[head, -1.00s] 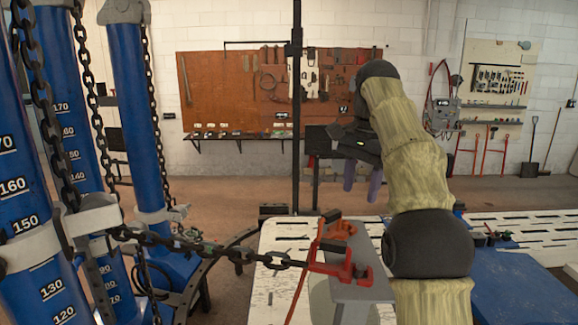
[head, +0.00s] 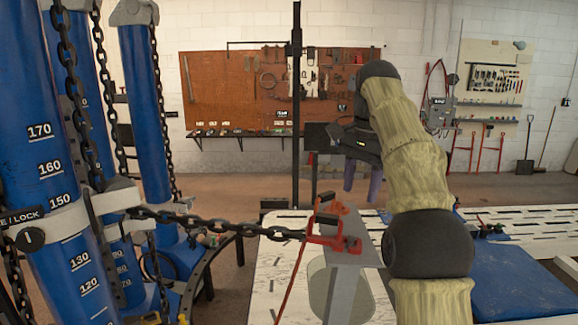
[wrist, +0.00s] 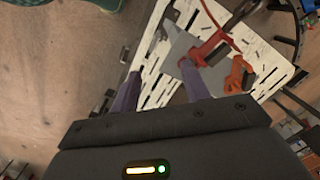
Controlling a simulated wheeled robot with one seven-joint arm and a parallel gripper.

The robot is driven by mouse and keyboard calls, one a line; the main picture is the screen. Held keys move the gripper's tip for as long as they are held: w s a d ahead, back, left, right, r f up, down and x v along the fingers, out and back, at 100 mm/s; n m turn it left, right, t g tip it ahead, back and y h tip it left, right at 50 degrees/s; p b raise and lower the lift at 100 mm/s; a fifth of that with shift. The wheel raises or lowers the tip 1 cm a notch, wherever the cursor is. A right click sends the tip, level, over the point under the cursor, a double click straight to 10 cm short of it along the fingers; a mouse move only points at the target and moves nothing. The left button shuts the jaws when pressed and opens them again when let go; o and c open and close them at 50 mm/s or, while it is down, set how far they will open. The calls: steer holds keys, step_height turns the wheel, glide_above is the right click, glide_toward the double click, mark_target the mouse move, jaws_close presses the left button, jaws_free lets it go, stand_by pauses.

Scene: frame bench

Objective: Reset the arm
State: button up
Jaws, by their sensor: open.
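My gripper (head: 362,180) is raised at the end of my arm, right of the middle of the head view. Its two purple fingers point down, apart, with nothing between them. In the wrist view my gripper (wrist: 160,88) is also open and empty. Below it lies a white slotted bench (head: 285,270) with a grey bracket (head: 345,280) on it. A red clamp (head: 335,240) sits on the bracket, and a dark chain (head: 220,227) runs from it to the left.
Tall blue towers (head: 60,170) with number scales and hanging chains stand at the left. A black post (head: 296,120) rises behind the bench. A brown tool board (head: 235,90) hangs on the back wall. A blue slab (head: 515,282) lies at the right. The floor behind is open.

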steer(key=s+f+n+b, duration=0.2)
steer(key=f+b, duration=0.1)
steer(key=f, duration=0.6)
steer(key=s+f+n+t+b, duration=0.1)
steer(key=f+b, duration=0.3)
steer(key=f, duration=0.6)
steer(key=s+f+n+b, duration=0.2)
steer(key=f+b, duration=0.1)
steer(key=f, duration=0.6)
steer(key=s+f+n+t+b, duration=0.1)
steer(key=s+f+n+b, duration=0.4)
steer(key=s+f, duration=1.2)
step_height(320, 180, down, 4)
steer(key=shift+d+f+t+h+b, duration=0.1)
steer(key=shift+d+t+h+b, duration=0.25)
steer(key=shift+b, duration=0.5)
steer(key=shift+c, duration=1.1)
